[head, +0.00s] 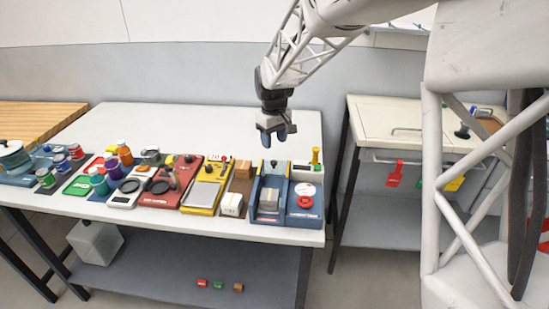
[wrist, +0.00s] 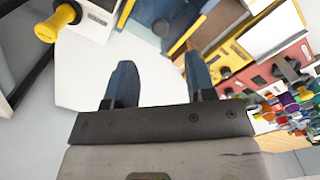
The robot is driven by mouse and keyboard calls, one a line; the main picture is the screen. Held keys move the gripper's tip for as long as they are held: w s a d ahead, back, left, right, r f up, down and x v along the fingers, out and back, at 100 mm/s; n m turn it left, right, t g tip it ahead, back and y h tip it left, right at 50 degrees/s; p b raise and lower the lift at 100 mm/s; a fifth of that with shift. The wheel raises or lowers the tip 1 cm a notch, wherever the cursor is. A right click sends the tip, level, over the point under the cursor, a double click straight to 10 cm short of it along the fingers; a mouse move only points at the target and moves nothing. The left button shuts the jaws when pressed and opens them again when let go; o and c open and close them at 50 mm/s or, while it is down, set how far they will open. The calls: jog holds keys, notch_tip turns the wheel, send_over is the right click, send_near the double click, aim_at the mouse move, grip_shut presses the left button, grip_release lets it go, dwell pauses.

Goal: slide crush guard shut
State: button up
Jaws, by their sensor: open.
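A blue press-like unit (head: 256,205) stands at the right end of the white table, with a grey panel (head: 268,201) on its sloping front. I take this panel to be the crush guard, but cannot tell how far it stands open. My gripper (head: 275,134) hangs above the back of this unit, clear of it, with its blue fingers apart and nothing between them. In the wrist view the spread fingers of my gripper (wrist: 160,80) show over the pale table, with part of a blue unit (wrist: 155,12) beyond them.
A blue box with a red button (head: 305,203) adjoins the unit on the right, near a yellow-topped handle (head: 315,156). A yellow device (head: 203,193), a red device (head: 165,188) and several jars crowd the left. The table's back strip (head: 200,118) is clear.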

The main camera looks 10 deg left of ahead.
aim_at(274, 161)
dwell(0.4)
jog(key=shift+f, duration=3.9)
grip_shut()
